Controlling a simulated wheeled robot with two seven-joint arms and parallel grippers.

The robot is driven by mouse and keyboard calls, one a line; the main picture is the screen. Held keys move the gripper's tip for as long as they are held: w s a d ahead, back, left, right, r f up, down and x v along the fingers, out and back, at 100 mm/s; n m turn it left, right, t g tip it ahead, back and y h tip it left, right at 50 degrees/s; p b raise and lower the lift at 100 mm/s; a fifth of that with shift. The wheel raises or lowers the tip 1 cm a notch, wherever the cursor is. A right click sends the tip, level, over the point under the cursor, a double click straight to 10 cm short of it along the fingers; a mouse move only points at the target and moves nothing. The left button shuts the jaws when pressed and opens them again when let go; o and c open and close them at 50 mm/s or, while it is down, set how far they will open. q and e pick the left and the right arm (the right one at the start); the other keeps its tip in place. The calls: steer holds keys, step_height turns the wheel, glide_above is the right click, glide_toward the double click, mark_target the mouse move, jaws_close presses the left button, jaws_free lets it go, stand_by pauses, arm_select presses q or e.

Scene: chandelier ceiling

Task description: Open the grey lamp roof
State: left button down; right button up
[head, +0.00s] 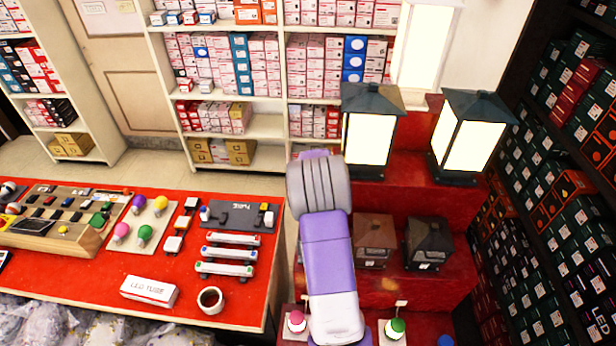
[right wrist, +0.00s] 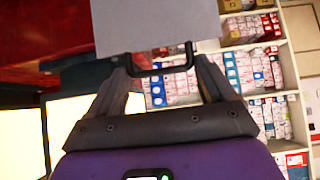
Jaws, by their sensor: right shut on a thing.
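In the right wrist view, a flat grey panel (right wrist: 155,25), which looks like the grey lamp roof, fills the top middle. A thin dark U-shaped handle (right wrist: 160,71) sticks out from its near edge. My right gripper (right wrist: 159,58) is shut on this handle, its fingers on either side. In the head view, my purple and grey arm covers the middle, so the gripper, handle and grey panel are hidden there. The panel looks flat in the wrist view, but its tilt cannot be told. My left gripper is in neither view.
Two lit lamps with dark roofs, a left one (head: 368,140) and a right one (head: 466,142), stand on red steps (head: 400,200). Two unlit lamps (head: 372,242) (head: 428,244) stand lower. A red table (head: 180,325) with goods is left; a dark box shelf (head: 560,110) is right.

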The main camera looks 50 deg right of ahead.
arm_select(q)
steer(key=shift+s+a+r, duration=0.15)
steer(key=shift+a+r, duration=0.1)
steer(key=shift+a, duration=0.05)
arm_select(e)
steer(key=shift+w+d+r, duration=0.1)
steer(key=shift+d+r, duration=0.3)
steer(key=shift+d, duration=0.2)
steer(key=o, duration=1.2)
steer(key=shift+o, duration=0.4)
steer(key=shift+d+f, duration=0.15)
steer(key=shift+f, duration=0.1)
steer(key=shift+a+r, duration=0.25)
steer(key=shift+a, duration=0.15)
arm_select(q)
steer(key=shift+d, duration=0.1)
arm_select(e)
steer(key=v, duration=0.6)
steer(key=shift+s+r, duration=0.2)
steer(key=shift+r, duration=0.15)
